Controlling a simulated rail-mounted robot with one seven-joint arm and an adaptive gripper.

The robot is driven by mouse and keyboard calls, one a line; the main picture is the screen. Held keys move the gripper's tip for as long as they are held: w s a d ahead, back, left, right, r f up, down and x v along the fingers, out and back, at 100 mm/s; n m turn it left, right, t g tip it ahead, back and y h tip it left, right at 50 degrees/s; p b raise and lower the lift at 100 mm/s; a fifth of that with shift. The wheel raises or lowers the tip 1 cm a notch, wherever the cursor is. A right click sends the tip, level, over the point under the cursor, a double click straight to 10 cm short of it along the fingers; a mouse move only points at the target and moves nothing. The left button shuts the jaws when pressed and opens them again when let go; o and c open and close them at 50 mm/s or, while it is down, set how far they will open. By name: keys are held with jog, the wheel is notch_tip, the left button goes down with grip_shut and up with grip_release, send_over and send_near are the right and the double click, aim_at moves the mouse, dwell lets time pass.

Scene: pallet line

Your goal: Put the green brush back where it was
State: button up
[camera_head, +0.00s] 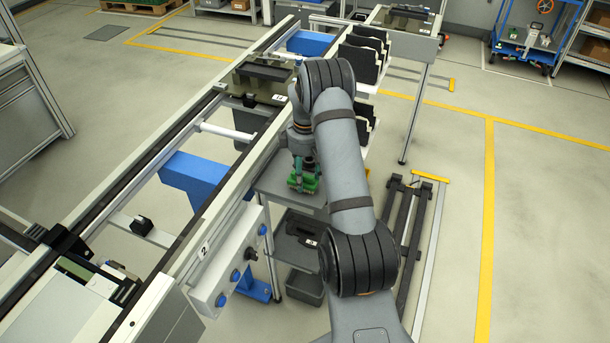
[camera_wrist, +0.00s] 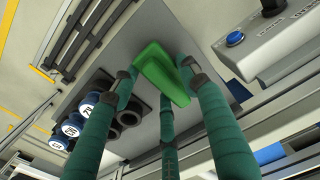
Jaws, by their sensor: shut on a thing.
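The green brush (camera_wrist: 164,70) is between the green fingers of my gripper (camera_wrist: 160,82) in the wrist view. The fingers are closed around it, and they hide part of it. In the head view my gripper (camera_head: 303,166) points down over a grey side shelf (camera_head: 270,184), with the green brush (camera_head: 304,184) at its fingertips. The shelf also shows behind the brush in the wrist view (camera_wrist: 112,52). I cannot tell whether the brush touches the shelf or hangs just above it.
Several blue-ended cylinders (camera_wrist: 87,101) sit in a dark holder on the shelf, left of the brush. A control panel (camera_head: 232,268) with blue buttons stands beside the conveyor. A grey-green fixture (camera_head: 262,82) sits on the line behind.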

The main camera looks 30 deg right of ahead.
jog(key=shift+f, duration=0.1)
jog(key=shift+f, duration=0.15)
jog(key=o, duration=0.9)
jog(key=shift+o, duration=0.7)
notch_tip(320, 180, up, 13)
jog(key=shift+f, duration=0.2)
jog(key=shift+d, duration=0.1)
